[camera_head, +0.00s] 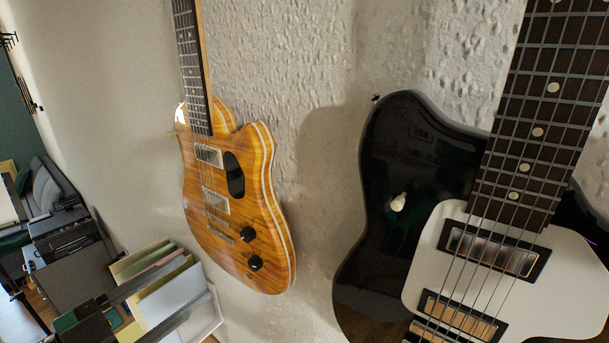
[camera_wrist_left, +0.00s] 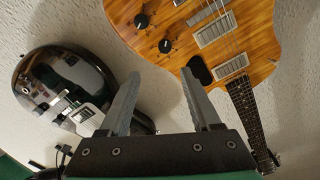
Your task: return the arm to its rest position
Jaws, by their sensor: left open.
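My left gripper (camera_head: 197,273) is at the lower left of the head view, its two grey fingers apart. In the left wrist view, the fingers (camera_wrist_left: 160,74) are spread with nothing between them, and the textured wall shows beyond. The gripper is left of and below the orange guitar in the head view, apart from it as far as I can tell. My right gripper is in neither view. The digital piano is not recognisable in either view.
An orange wood-grain guitar (camera_head: 232,200) and a black guitar with a white pickguard (camera_head: 427,150) hang on the pale wall (camera_head: 290,60). Coloured folders or sleeves (camera_head: 150,262) lie behind my left gripper. A grey sofa (camera_head: 48,183) and dark furniture stand far left.

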